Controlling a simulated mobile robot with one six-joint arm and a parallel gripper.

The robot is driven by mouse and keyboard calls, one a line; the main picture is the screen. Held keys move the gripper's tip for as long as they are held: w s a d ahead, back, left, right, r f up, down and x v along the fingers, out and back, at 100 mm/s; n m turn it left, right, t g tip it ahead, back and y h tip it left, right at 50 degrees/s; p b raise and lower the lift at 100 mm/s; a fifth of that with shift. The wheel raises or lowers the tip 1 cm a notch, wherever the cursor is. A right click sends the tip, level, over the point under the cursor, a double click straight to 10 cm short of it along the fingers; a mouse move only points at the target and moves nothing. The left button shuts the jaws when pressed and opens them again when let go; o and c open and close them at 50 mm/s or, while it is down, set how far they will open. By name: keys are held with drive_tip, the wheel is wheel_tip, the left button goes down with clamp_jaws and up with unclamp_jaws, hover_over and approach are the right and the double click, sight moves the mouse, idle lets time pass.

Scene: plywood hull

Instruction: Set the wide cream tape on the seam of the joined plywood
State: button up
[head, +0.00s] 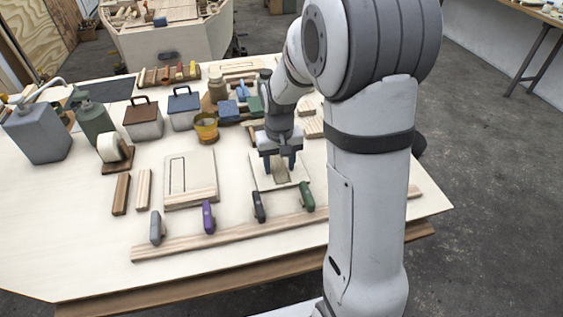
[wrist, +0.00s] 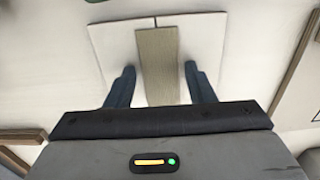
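The joined plywood (head: 263,184) is a pale panel on the workbench, with its seam visible at the far edge in the wrist view (wrist: 112,42). A wide tan-cream strip, which looks like the tape (wrist: 158,62), lies along the seam and covers most of the visible line. It also shows in the head view (head: 281,174). My gripper (wrist: 160,72) is right over it, with one blue finger on each side. Narrow gaps show between the fingers and the strip, so the gripper looks open.
A wooden rail (head: 180,243) with several coloured clamps runs in front of the panel. Another panel (head: 190,180) lies to the left. The bench's left front is clear.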

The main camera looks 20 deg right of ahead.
drive_tip(key=shift+o, duration=1.2)
drive_tip(key=shift+r, duration=0.1)
wheel_tip(320, 180, up, 8)
drive_tip(key=shift+f, duration=0.2)
drive_tip(key=s+r+t, duration=0.1)
drive_tip(key=s+r, duration=0.1)
drive_tip(key=s, duration=0.7)
drive_tip(key=s+r+t, duration=0.1)
drive_tip(key=s+r, duration=0.1)
drive_tip(key=s, duration=0.8)
drive_tip(key=shift+s+d+t, duration=0.15)
drive_tip(key=shift+d+t, duration=0.25)
